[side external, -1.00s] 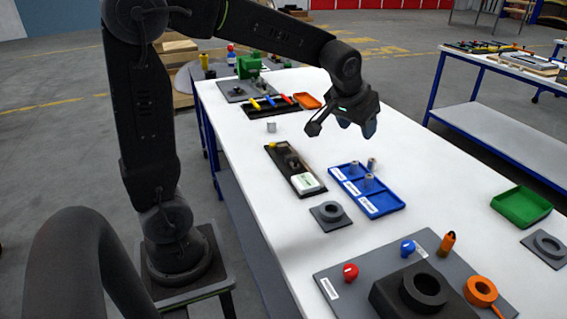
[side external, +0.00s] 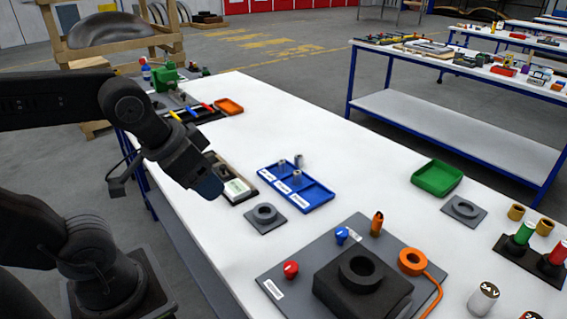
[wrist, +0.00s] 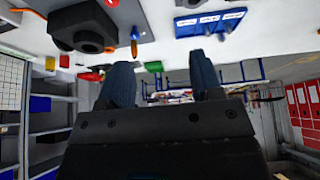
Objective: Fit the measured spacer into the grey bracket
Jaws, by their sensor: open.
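Grey cylindrical spacers (side external: 297,176) stand in and by the labelled blue tray (side external: 318,197); which one is the measured spacer I cannot tell. A grey square plate with a dark ring (side external: 265,213) lies in front of the tray. A similar plate (side external: 463,209) lies farther right. Which part is the grey bracket is unclear. My gripper (side external: 208,186) is left of the tray, above the table near its left edge. In the wrist view its two blue fingers (wrist: 162,78) are apart with nothing between them. The blue tray (wrist: 211,22) shows at the top there.
A dark tray with a white-labelled box (side external: 236,188) lies beside my gripper, partly hidden. A grey panel with a black ringed block (side external: 362,284), red knob (side external: 291,269) and orange ring (side external: 412,261) is in front. A green bin (side external: 437,178) stands right. The table between is clear.

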